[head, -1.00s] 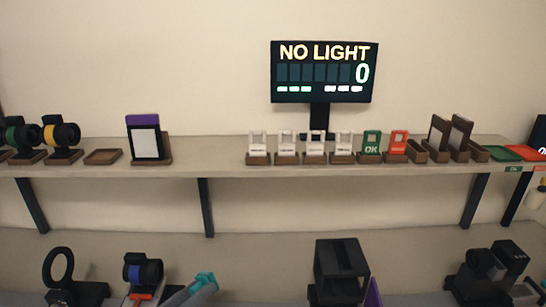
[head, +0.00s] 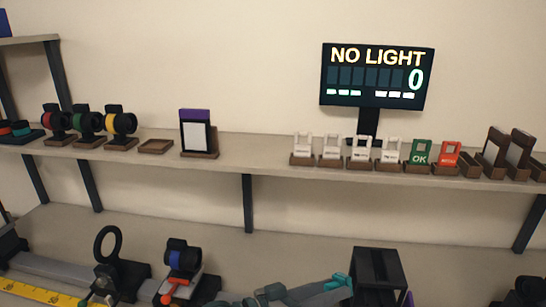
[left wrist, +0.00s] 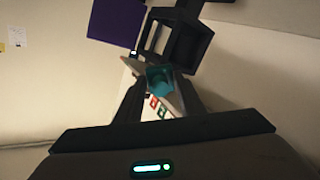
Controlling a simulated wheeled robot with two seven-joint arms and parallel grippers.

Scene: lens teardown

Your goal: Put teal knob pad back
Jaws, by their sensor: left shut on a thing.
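My left gripper (left wrist: 160,84) is shut on a small teal piece, which I take to be the teal knob pad (left wrist: 158,77), in the left wrist view. The pad sits between the two dark fingertips, and its far side is hidden. In the head view, my grey left arm reaches in along the bottom edge, beside a black box-shaped stand (head: 377,265); the fingers there are hard to make out. A dark tray (head: 18,137) with a red and a teal round piece stands at the far left of the shelf. My right gripper is not in view.
The shelf (head: 270,160) holds ringed stands, an empty brown tray (head: 156,147), a purple-topped card (head: 196,130) and several small tags. A screen (head: 377,77) reads NO LIGHT and 0. On the lower bench are a black ring stand (head: 110,265) and a blue-ringed lens holder (head: 183,260).

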